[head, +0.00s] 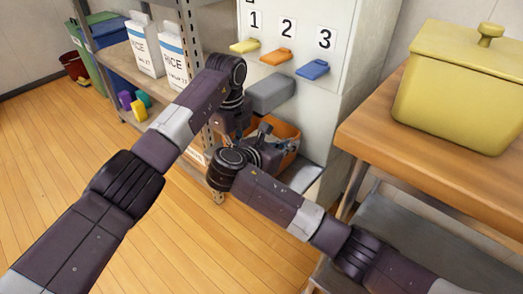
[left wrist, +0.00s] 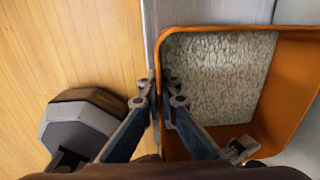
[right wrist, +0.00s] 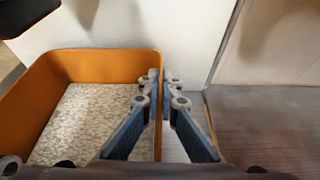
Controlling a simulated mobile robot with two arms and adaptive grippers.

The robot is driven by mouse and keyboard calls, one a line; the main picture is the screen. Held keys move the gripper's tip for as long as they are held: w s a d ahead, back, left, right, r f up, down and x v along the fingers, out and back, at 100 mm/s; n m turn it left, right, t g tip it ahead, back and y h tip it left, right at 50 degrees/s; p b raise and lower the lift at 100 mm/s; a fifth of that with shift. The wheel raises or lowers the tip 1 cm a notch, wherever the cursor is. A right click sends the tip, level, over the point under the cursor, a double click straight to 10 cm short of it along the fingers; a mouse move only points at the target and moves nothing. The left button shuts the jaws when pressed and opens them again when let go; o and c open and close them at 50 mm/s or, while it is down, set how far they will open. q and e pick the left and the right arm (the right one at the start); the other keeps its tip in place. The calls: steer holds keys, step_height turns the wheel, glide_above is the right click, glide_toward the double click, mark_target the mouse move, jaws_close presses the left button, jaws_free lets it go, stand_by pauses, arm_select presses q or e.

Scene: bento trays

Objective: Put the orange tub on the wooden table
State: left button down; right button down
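The orange tub (head: 287,130) is below the dispenser's grey spout and holds pale, rice-like grains. Its orange wall shows in the left wrist view (left wrist: 293,95) and in the right wrist view (right wrist: 105,66). My left gripper (left wrist: 164,98) is closed with one finger on each side of one tub wall. My right gripper (right wrist: 159,88) is closed in the same way on another wall of the tub. In the head view my wrists hide much of the tub, and I cannot tell whether it is raised. The wooden table (head: 365,130) stands to the right.
A lidded yellow pot (head: 455,90) stands on the wooden table. The white dispenser (head: 335,75) has numbered levers and a grey spout (head: 270,94). A shelf with rice bags (head: 145,45) is at the left. A grey lower shelf (head: 400,230) lies under the table.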

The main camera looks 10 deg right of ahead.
arm_select(q)
steer(key=shift+r, duration=0.2)
arm_select(e)
steer(key=shift+r, duration=0.2)
